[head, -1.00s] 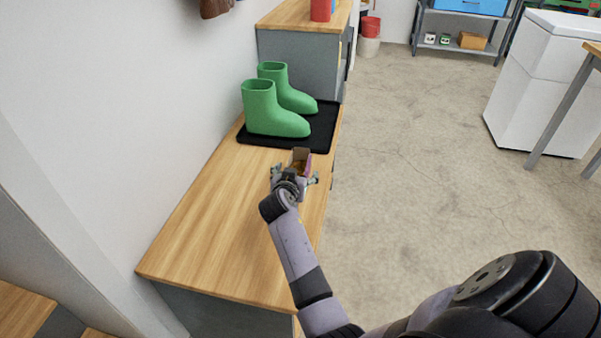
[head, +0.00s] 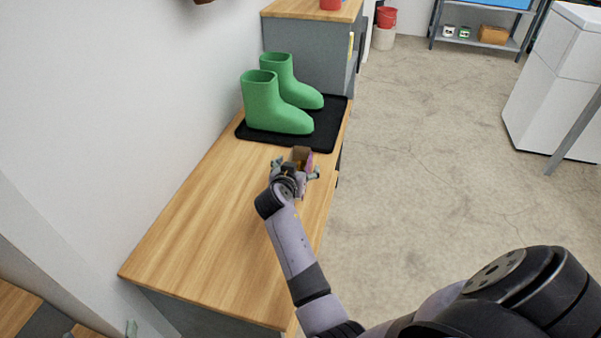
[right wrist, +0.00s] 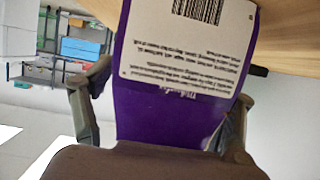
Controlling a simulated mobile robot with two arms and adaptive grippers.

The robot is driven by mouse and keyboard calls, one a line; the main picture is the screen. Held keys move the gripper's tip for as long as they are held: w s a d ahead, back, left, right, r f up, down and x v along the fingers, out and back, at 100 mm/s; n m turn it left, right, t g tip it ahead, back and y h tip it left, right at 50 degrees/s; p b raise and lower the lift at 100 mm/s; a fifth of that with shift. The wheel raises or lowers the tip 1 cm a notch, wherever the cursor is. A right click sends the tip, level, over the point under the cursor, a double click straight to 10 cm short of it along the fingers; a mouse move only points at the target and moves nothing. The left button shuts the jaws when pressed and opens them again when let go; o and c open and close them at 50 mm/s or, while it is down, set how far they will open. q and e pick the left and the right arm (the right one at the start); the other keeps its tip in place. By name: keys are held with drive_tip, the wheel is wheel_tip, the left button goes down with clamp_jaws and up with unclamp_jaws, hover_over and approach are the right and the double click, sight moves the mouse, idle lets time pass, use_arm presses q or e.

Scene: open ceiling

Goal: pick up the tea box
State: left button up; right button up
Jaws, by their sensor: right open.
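The tea box (head: 303,154) stands near the right edge of the wooden counter, in front of the black tray, and is partly hidden by my right gripper (head: 296,169). In the right wrist view the tea box (right wrist: 160,105) is purple with a white barcode label, seen upside down and large. One finger of my right gripper (right wrist: 163,115) is on each side of it. The jaws are open, with a gap visible at the left finger; at the right finger I cannot tell whether it touches.
Green boots (head: 277,103) stand on a black tray (head: 326,127) just behind the box. The wooden counter (head: 205,235) is clear to the left and front. A wall runs along its left; open floor (head: 430,160) lies to the right.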

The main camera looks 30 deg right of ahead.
drive_tip(key=shift+c, duration=0.5)
drive_tip(key=shift+r, duration=0.1)
drive_tip(key=c, duration=1.1)
